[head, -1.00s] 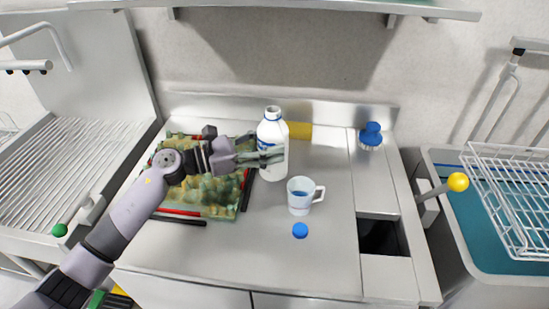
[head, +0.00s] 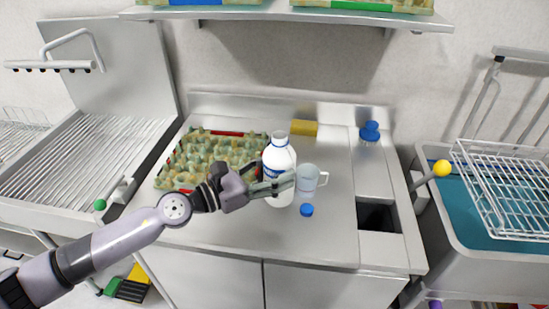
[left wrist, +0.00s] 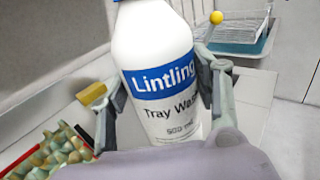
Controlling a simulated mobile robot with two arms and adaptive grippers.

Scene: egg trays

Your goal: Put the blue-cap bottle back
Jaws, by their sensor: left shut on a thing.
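A white bottle (head: 279,158) with a blue label stands upright over the counter, just left of the clear mug (head: 309,179). Its label (left wrist: 159,82) reads "Lintling Tray Wash" in the left wrist view. The bottle's top appears open. A loose blue cap (head: 306,210) lies on the counter in front of the mug. My left gripper (head: 283,184) is shut on the bottle's lower body, with a finger on either side in the left wrist view. I cannot tell whether the bottle's base touches the counter. My right gripper is not in view.
An egg tray (head: 185,160) lies left of the bottle. A yellow sponge (head: 304,128) and a blue brush (head: 370,131) are at the back. A dark opening (head: 377,217) is at the right.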

